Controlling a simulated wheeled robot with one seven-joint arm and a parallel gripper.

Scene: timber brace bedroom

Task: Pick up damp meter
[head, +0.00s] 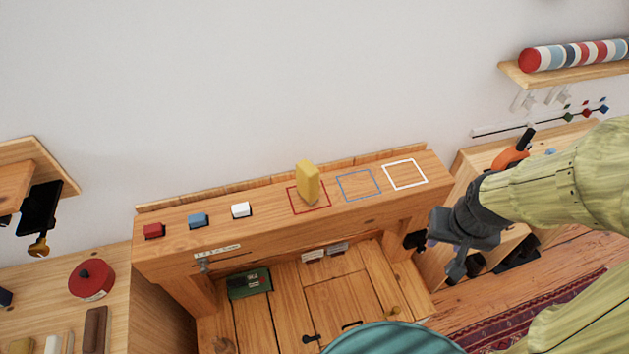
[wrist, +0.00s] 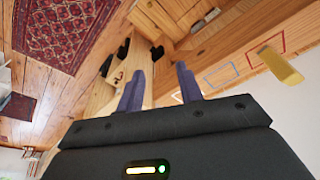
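A yellow upright block-shaped thing (head: 307,183), probably the damp meter, stands within the red square outline on the wooden bench top. It also shows at the right of the wrist view (wrist: 280,66), off to the side of the fingers. My gripper (head: 434,254) is right of it in the head view, near the bench's right end, and apart from it. In the wrist view my gripper (wrist: 156,78) has its two fingers spread with nothing between them.
The wooden bench (head: 265,207) also carries a red block (head: 153,231), a blue block (head: 198,221), a white block (head: 241,210), an empty blue outline (head: 358,184) and a white outline (head: 405,174). A wall stands behind. A red round tin (head: 91,279) is at left.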

